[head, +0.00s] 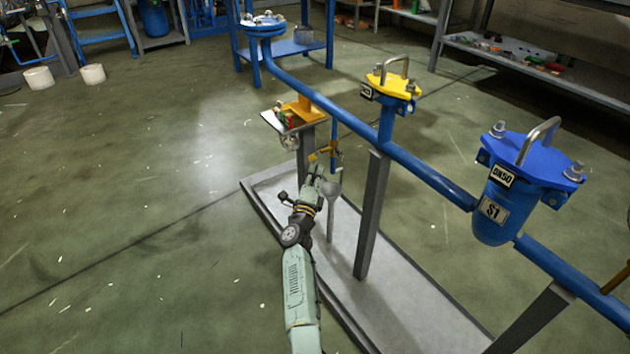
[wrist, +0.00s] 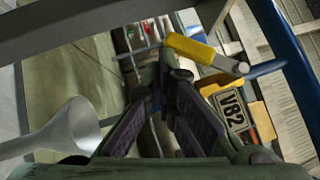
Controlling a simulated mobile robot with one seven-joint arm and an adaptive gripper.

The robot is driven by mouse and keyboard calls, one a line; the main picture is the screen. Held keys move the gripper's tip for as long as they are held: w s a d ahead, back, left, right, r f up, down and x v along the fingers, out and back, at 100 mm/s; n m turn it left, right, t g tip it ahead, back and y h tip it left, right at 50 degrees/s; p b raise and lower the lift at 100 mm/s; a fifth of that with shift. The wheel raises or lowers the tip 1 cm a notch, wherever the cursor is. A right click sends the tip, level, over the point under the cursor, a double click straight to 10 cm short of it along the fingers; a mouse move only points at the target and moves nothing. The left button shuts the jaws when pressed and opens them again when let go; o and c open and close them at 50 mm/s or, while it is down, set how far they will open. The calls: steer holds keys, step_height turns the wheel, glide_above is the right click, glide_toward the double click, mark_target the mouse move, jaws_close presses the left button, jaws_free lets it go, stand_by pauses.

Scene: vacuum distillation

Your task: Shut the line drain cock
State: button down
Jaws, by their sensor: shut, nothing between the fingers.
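The line drain cock (head: 334,152) is a small brass-coloured valve on a thin blue drop pipe below the main blue line. Its yellow-sleeved lever (wrist: 190,48) shows large in the wrist view, with a metal end at its right. My gripper (head: 316,168) is shut and empty, beside the cock. In the wrist view its fingertips (wrist: 167,62) are close by the lever's left end; I cannot tell whether they touch. A tag reading V82 (wrist: 231,112) shows on a yellow part to the right. A grey funnel (head: 333,188) stands under the cock.
A grey post with a tilted plate (head: 285,122) and a yellow bracket stands just behind my gripper. The blue line (head: 430,178) and its support post (head: 371,215) are to the right. A raised-rim tray (head: 400,310) lies below.

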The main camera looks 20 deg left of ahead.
steer(key=w+a+r+b, duration=0.2)
steer(key=a, duration=0.1)
steer(key=shift+w+a, duration=0.3)
steer(key=shift+w, duration=0.1)
steer(key=shift+r, duration=0.15)
stand_by(0.3)
stand_by(1.2)
